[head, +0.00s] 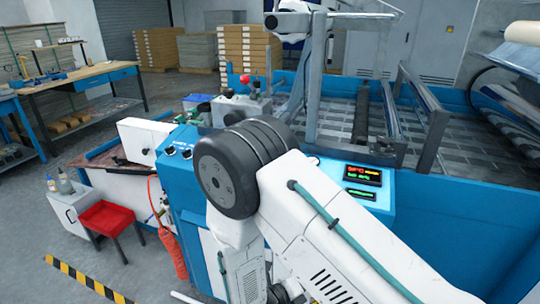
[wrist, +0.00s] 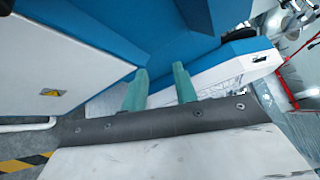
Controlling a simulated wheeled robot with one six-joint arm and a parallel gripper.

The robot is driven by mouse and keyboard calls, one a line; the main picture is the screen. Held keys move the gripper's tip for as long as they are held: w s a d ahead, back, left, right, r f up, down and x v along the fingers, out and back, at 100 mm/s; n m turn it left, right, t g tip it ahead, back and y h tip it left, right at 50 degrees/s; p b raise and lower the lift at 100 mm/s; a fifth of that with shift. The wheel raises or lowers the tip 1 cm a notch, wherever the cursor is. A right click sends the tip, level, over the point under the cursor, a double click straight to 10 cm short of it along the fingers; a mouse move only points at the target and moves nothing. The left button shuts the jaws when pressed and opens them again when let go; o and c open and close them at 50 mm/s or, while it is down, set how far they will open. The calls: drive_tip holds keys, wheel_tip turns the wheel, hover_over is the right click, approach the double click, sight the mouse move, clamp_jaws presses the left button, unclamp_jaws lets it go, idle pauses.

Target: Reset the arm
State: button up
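My gripper (wrist: 160,88) shows in the wrist view as two green fingers set apart, with nothing seen between them. Beyond the fingers are the blue and white panels of a machine (wrist: 175,35). In the head view my white arm with its dark round joint bends down in front of the blue laminating machine (head: 465,215). The gripper itself is hidden in the head view, below or behind the arm.
A lit control panel (head: 362,175) is right of my arm. A red stool (head: 108,218), a white cabinet (head: 72,206) and a red extinguisher-like object (head: 172,253) stand at left. Black-yellow floor tape (head: 88,281) runs along the front. Grey floor is open at left.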

drive_tip(key=s+d+r+n+g+y, duration=0.2)
drive_tip(key=s+d+r+n+y, duration=0.2)
drive_tip(key=s+r+n, duration=0.3)
drive_tip(key=s+d+r+n+g+y, duration=0.3)
drive_tip(key=s+d+r+n+y, duration=0.2)
drive_tip(key=r+n, duration=1)
drive_tip(key=s+d+r+n+g+y, duration=0.3)
drive_tip(key=s+d+r+n+y, duration=0.2)
drive_tip(key=s+r+n, duration=0.3)
wheel_tip(320, 180, up, 5)
drive_tip(key=d+n, duration=0.1)
drive_tip(key=n, duration=0.2)
drive_tip(key=shift+s+f, duration=0.2)
drive_tip(key=shift+s, duration=0.2)
